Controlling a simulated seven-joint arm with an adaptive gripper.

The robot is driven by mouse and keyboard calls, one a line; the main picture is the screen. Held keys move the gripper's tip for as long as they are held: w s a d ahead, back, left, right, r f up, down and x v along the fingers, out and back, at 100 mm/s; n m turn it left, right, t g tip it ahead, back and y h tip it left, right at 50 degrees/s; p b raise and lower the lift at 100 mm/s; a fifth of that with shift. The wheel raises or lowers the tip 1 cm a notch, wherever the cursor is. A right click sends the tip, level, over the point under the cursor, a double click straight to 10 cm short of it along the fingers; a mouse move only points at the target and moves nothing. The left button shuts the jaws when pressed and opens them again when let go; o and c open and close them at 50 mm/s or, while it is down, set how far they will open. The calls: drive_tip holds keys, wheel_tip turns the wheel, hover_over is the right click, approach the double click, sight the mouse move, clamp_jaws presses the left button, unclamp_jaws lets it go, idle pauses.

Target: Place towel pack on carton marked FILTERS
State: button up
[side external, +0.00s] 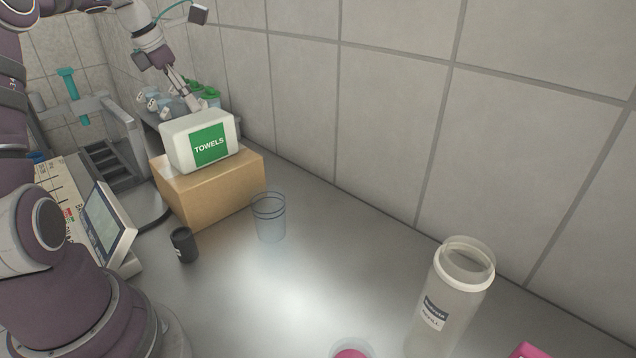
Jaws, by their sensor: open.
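The towel pack (183,148), white with a green TOWELS label, sits on top of a brown cardboard carton (222,190) at the left of the side external view. No FILTERS marking shows on the carton's visible faces. My gripper (190,100) is just above and behind the towel pack, pointing down. Its fingers are partly hidden behind the pack's top edge, and I cannot tell whether they touch it. The gripper is open, and the pack rests on the carton.
A clear cup (269,218) and a small black container (184,245) stand in front of the carton. A tilted screen (108,225) is at left. Green-capped bottles (211,97) stand behind the pack. A tall translucent bottle (450,295) stands front right. The middle counter is clear.

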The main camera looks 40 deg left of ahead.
drive_tip(key=d+r+m, duration=0.2)
drive_tip(key=d+m, duration=0.9)
drive_tip(key=s+d+f+m, duration=0.1)
drive_tip(key=s+d+m, duration=0.4)
drive_tip(key=m, duration=0.6)
drive_tip(key=s+d+f+m+t, duration=0.1)
drive_tip(key=s+d+m, duration=0.3)
drive_tip(key=m, duration=0.7)
drive_tip(key=d, duration=0.2)
drive_tip(key=shift+s+d+f+m, duration=0.15)
drive_tip(key=shift+s+d+m, duration=0.15)
drive_tip(key=shift+s+d, duration=0.1)
